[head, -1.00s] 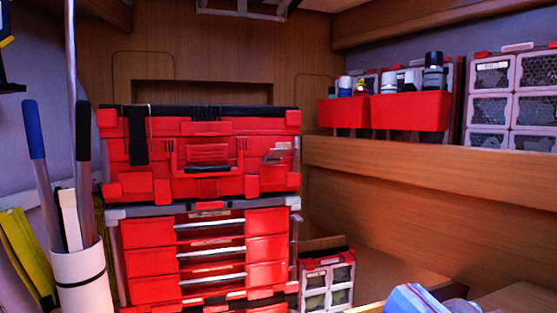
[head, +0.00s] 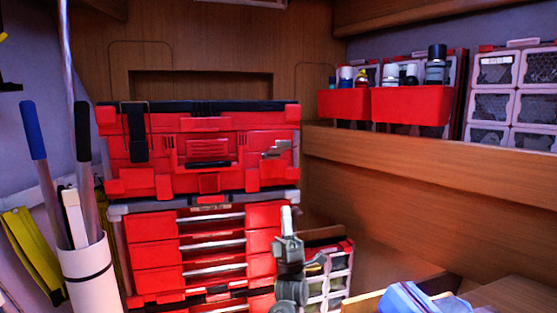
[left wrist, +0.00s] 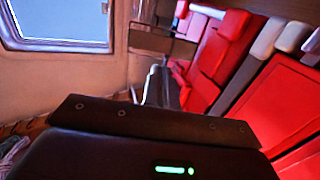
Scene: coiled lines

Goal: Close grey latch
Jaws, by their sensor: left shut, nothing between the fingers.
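The grey latch (head: 276,149) is on the right part of the front of the upper red toolbox (head: 208,180). It looks tilted outward from the front, not flat against it. My left gripper (head: 286,212) points up, in front of the toolbox stack and below the latch, apart from it. Its pale fingers are together and empty. In the left wrist view the fingers (left wrist: 155,82) show beyond the dark wrist body, with the red boxes to their right. My right gripper is not in view.
A dark latch (head: 137,135) is on the toolbox's left. Red drawers (head: 155,257) stand below. A white tube (head: 85,275) with long handles stands left. A small organizer (head: 338,277) is behind my arm. Red bins (head: 410,107) sit on the right shelf. A blue object (head: 410,298) lies lower right.

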